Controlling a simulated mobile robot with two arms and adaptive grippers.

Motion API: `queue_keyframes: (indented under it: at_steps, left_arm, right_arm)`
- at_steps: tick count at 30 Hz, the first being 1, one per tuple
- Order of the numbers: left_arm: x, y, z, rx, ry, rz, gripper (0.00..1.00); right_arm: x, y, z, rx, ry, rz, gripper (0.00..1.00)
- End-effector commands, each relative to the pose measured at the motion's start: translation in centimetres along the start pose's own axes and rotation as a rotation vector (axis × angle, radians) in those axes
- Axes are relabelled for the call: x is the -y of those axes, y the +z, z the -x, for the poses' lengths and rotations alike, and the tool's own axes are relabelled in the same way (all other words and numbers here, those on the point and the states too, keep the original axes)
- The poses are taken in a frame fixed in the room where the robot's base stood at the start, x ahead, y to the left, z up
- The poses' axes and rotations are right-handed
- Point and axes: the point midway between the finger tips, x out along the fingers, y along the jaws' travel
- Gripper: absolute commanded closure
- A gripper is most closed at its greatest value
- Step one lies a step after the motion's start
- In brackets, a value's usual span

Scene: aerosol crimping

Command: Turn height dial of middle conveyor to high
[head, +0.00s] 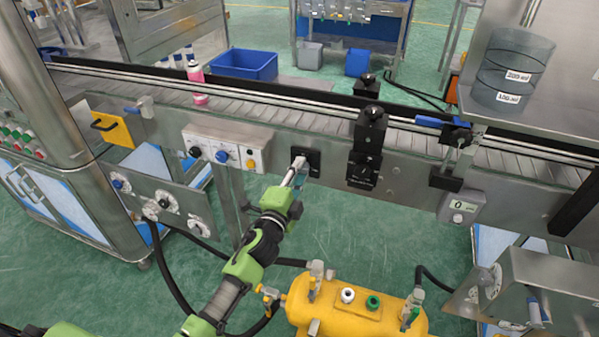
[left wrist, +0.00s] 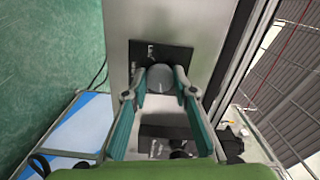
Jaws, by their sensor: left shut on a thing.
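The height dial is a grey round knob (left wrist: 160,79) on a black plate (left wrist: 172,53) fixed to the conveyor's side. A small white label on the plate is too small to read surely. In the head view the black plate (head: 314,160) shows on the middle conveyor's front panel, and the dial is hidden behind my gripper. My left gripper (head: 299,165) reaches up to it from below. In the left wrist view its teal fingers (left wrist: 160,88) are shut around the dial, one on each side. My right gripper is not in view.
The conveyor (head: 270,97) runs across the view, with a pink bottle (head: 195,72) on it. A control box (head: 226,149) is left of the dial and a black sensor block (head: 367,140) right of it. A yellow tank (head: 345,312) stands below.

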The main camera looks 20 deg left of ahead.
Motion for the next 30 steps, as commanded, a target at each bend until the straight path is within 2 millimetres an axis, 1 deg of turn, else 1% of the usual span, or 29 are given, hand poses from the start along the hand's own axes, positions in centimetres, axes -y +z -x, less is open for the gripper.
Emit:
queue_keyframes:
  at_steps: [9, 18, 24, 30]
  left_arm:
    - [-0.06, 0.01, 0.03, -0.001, 0.002, -0.3, 0.96]
    - [0.01, 0.0, 0.01, -0.001, 0.001, -0.539, 0.96]
    - [0.01, -0.03, 0.02, 0.0, 0.002, -0.642, 0.96]
    - [-0.01, -0.01, 0.02, -0.001, 0.002, -0.699, 0.96]
  right_arm:
    - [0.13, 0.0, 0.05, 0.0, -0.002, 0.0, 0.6]
    - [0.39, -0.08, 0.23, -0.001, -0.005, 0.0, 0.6]
    - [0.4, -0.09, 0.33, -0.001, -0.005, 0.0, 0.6]
    - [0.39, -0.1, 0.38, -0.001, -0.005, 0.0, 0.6]
